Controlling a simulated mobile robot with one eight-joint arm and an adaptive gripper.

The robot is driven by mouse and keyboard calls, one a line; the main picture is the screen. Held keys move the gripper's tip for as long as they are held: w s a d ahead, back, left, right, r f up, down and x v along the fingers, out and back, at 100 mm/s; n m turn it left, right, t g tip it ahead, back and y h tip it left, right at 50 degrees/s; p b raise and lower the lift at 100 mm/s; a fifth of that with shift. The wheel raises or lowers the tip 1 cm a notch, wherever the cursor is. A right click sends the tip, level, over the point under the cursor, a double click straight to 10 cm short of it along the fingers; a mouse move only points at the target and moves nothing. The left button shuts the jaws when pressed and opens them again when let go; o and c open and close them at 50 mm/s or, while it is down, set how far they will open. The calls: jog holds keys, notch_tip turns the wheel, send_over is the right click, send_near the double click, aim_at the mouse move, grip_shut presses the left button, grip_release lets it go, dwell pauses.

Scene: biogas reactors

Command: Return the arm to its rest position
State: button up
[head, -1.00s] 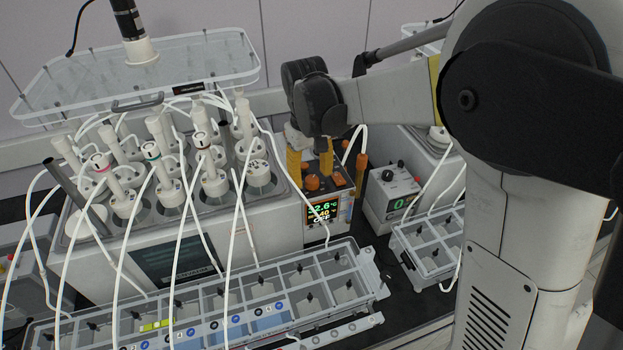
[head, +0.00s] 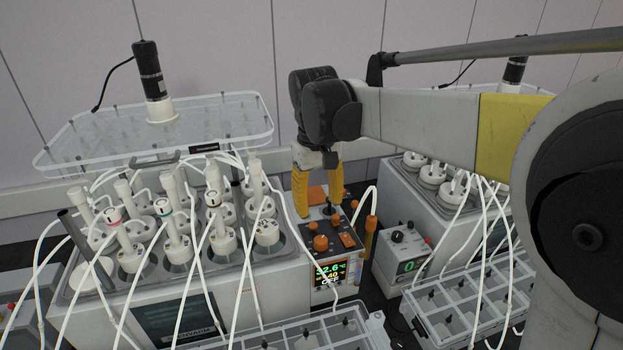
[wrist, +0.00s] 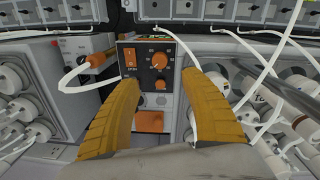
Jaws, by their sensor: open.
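My gripper (head: 318,190) points down with its two yellow fingers spread and nothing between them. In the head view it is above the back of the control unit (head: 337,243), which has orange knobs and a lit display. In the wrist view my gripper (wrist: 163,110) has its fingers on either side of the lower part of the control unit (wrist: 150,62). I cannot tell how large the gap is between the fingertips and the unit. My arm reaches in from the right of the head view.
The left reactor bath (head: 155,270) holds several capped bottles with white tubes, under a clear raised tray (head: 85,150). A second bath (head: 440,205) and a small meter box (head: 402,255) stand at right. Divided clear trays (head: 455,310) are in front. Loose tubes arch around the control unit.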

jog(key=s+d+f+m+t+b, duration=0.2)
jog(key=s+d+f+b, duration=0.4)
jog(key=s, duration=0.3)
jog(key=s+d+f+m+t+b, duration=0.2)
jog(key=s+d+f+t+b, duration=0.3)
jog(key=s+f, duration=0.4)
jog(key=shift+s+d+f+m+y+b, duration=0.3)
jog(key=shift+s+d+b, duration=0.25)
jog(key=shift+s+b, duration=0.25)
dwell(0.4)
